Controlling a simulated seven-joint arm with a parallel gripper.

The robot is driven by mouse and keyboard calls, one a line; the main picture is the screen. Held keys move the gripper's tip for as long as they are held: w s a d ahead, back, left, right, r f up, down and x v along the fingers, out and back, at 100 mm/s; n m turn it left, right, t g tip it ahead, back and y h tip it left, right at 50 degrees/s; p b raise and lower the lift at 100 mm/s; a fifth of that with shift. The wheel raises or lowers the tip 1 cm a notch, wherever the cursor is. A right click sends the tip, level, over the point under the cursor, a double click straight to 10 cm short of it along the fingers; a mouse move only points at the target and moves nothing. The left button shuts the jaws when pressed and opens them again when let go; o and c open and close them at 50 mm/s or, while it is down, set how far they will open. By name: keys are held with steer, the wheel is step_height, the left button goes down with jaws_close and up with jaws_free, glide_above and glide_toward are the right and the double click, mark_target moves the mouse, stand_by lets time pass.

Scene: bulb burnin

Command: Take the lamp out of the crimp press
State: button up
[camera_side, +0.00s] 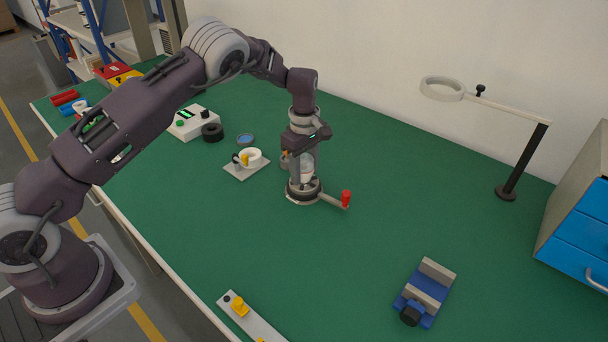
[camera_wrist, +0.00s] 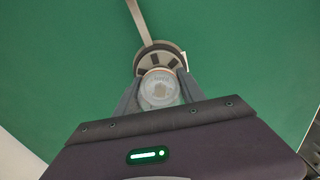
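The lamp, a clear glass bulb (camera_side: 307,166), stands upright in the crimp press (camera_side: 303,195), a round grey base with a side lever ending in a red knob. My gripper (camera_side: 304,168) points straight down over the press with one finger on each side of the glass. In the wrist view the bulb (camera_wrist: 158,89) fills the space between the two fingertips, and no gap shows at either side. Behind it is the dark slotted ring of the press (camera_wrist: 160,57). The lamp's lower end is hidden inside the press.
The press lever (camera_wrist: 138,22) sticks out, with its red knob (camera_side: 346,198) at the right. A blue-grey fixture (camera_side: 425,292) stands at front right. The green table between is clear.

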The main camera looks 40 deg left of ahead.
steer(key=c, duration=0.6)
step_height(320, 180, up, 15)
steer(key=shift+f, duration=0.2)
steer(key=shift+c, duration=0.2)
